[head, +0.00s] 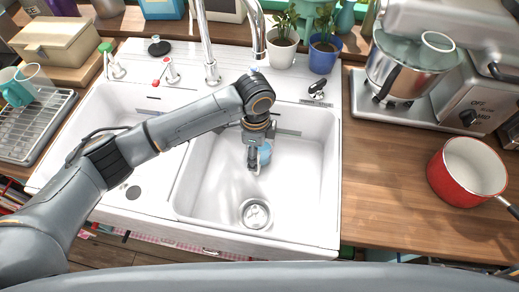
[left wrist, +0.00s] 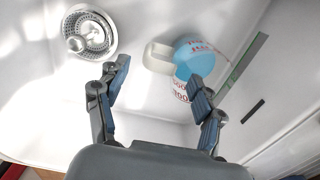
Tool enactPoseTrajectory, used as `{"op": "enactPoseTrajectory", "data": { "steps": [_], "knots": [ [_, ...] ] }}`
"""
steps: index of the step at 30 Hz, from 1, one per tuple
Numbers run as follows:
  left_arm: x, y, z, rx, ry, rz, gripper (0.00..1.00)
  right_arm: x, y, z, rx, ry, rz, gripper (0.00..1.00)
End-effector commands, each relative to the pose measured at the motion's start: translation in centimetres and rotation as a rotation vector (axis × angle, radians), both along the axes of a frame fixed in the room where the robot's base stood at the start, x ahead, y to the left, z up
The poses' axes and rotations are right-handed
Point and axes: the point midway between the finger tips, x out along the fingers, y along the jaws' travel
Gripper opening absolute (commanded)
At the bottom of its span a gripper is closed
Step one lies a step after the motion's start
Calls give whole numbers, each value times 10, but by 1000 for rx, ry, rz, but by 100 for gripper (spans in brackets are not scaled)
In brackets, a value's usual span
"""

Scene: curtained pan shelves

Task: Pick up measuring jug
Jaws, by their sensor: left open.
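The measuring jug (left wrist: 195,58) is in the right basin of the white sink. In the left wrist view it shows a blue round part, a pale handle to its left and red markings. In the head view a blue part of the jug (head: 265,154) shows beside my left gripper (head: 254,166), which hides the rest. My left gripper also shows in the left wrist view (left wrist: 158,82). It is open, with its two fingers spread and nothing between them; the jug lies just beyond the right finger. My right gripper is not in view.
The sink's walls and rim (head: 330,190) surround the left gripper. A metal drain (head: 256,213) sits in the basin floor, and a tall faucet (head: 211,70) stands behind. A red pot (head: 440,182) and a stand mixer (head: 398,70) are on the right counter.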

Motion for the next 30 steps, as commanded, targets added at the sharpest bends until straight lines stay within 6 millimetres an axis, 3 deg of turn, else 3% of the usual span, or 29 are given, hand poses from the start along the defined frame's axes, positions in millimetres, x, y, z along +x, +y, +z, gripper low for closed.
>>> {"op": "enactPoseTrajectory", "data": {
  "steps": [4,11,20,30],
  "knots": [
    [-2,0,-14,3,3,1,68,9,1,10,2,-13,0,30],
    [-2,0,-47,2,2,1,68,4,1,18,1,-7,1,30],
    [-2,0,-52,0,-1,0,66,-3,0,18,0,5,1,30],
    [-2,0,-52,1,0,0,0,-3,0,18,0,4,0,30]
  ]
}}
